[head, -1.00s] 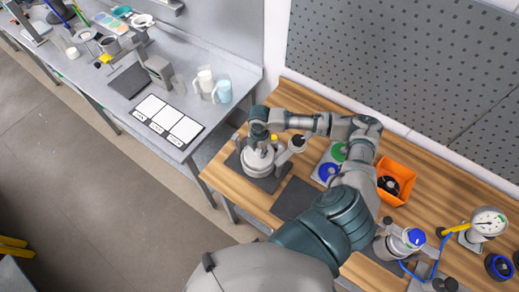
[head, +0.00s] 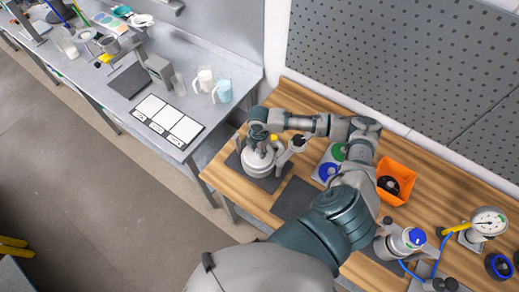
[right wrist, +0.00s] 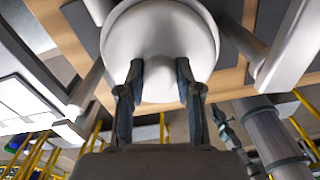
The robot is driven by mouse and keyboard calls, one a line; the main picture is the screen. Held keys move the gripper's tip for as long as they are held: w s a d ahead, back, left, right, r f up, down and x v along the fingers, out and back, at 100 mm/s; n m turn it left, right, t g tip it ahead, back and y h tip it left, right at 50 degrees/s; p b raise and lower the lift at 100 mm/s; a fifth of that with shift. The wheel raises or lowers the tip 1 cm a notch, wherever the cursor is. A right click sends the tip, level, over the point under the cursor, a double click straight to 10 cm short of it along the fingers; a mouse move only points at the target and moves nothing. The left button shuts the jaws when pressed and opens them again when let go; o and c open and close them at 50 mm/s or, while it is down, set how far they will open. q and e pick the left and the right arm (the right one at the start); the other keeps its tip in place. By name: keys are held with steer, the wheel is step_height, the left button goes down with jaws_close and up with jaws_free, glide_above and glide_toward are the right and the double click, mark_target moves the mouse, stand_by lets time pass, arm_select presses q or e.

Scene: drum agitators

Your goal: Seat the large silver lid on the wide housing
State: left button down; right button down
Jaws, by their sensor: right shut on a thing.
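The large silver lid (head: 262,158) shows as a pale round body under my right gripper (head: 259,138), at the left end of the wooden bench. In the right wrist view the lid (right wrist: 160,30) is a broad pale disc with a small round knob. The two fingers of my right gripper (right wrist: 159,78) are shut on the knob, one on each side. The wide housing is at the same spot below the lid, and I cannot clearly tell the two apart. Whether the lid touches or sits level on the housing is hidden. My left gripper is not in view.
A dark mat (head: 294,199) lies bare beside the work spot. A small post with a black top (head: 297,143) stands close on the right. An orange bin (head: 397,176), a gauge (head: 488,222) and a blue-topped device (head: 407,241) stand further right. A grey bench (head: 205,130) holds mugs.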

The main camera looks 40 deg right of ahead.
steer(key=c, duration=0.7)
jaws_free()
step_height(320, 180, up, 12)
steer(key=shift+f, duration=0.1)
stand_by(0.4)
